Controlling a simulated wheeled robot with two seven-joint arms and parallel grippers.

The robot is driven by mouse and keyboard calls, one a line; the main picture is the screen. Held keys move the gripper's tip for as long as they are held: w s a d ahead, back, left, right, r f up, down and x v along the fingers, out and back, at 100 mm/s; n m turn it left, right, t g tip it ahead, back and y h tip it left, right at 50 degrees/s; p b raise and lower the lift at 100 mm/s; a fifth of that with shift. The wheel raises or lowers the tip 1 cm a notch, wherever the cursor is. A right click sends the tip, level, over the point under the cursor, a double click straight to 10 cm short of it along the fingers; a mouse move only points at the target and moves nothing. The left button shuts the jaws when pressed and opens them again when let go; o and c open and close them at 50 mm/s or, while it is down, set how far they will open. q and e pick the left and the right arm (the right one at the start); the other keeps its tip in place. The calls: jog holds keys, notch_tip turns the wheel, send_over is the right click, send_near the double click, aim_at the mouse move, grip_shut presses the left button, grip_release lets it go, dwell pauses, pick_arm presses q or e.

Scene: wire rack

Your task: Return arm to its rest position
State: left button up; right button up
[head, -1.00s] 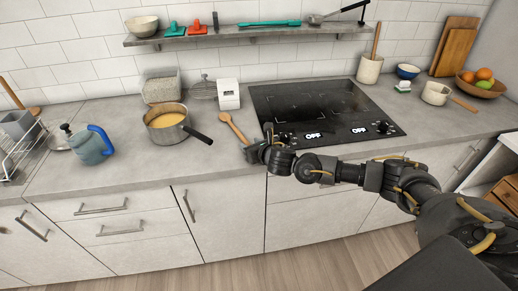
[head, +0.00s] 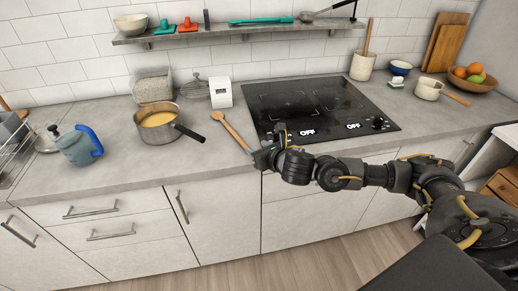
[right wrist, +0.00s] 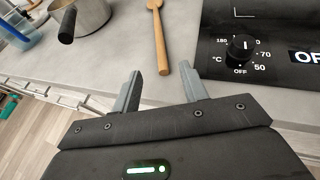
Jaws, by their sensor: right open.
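My right arm reaches in from the right in the head view. Its gripper (head: 267,153) is at the counter's front edge, close to the handle end of a wooden spoon (head: 229,129). In the right wrist view the two fingers of the right gripper (right wrist: 160,88) stand apart with nothing between them. The spoon (right wrist: 160,45) lies on the counter beyond the fingertips in that view. My left arm and gripper do not show in the head view.
A pot (head: 159,122) of yellow liquid stands on the counter, its handle pointing right. A blue jug (head: 79,146) is further left. The black cooktop (head: 300,104) lies behind the right gripper. Free floor (head: 330,262) lies below the cabinets.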

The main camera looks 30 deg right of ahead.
jog(key=shift+a, duration=0.1)
jog(key=s+a+f+m+g, duration=0.2)
jog(key=s+a+f+m, duration=0.25)
jog(key=s+m, duration=0.35)
jog(key=s+a+f+m+g, duration=0.2)
jog(key=s+a+f+m, duration=0.2)
jog(key=s+f+m, duration=0.45)
jog(key=s+d+f+m+g+h, duration=0.1)
jog(key=s+d+f+m+g, duration=0.2)
jog(key=s+m, duration=0.6)
jog(key=s+d+f+m+g, duration=0.2)
jog(key=s+d+m+g, duration=0.1)
jog(key=s+m, duration=0.6)
notch_tip(320, 180, down, 26)
jog(key=s+g, duration=0.1)
jog(key=s+d+f+g, duration=0.1)
jog(key=s+d+f, duration=0.1)
jog(key=s+f, duration=1.4)
jog(key=shift+s+d+f, duration=0.15)
jog(key=shift+s+d, duration=0.15)
jog(key=shift+s, duration=0.25)
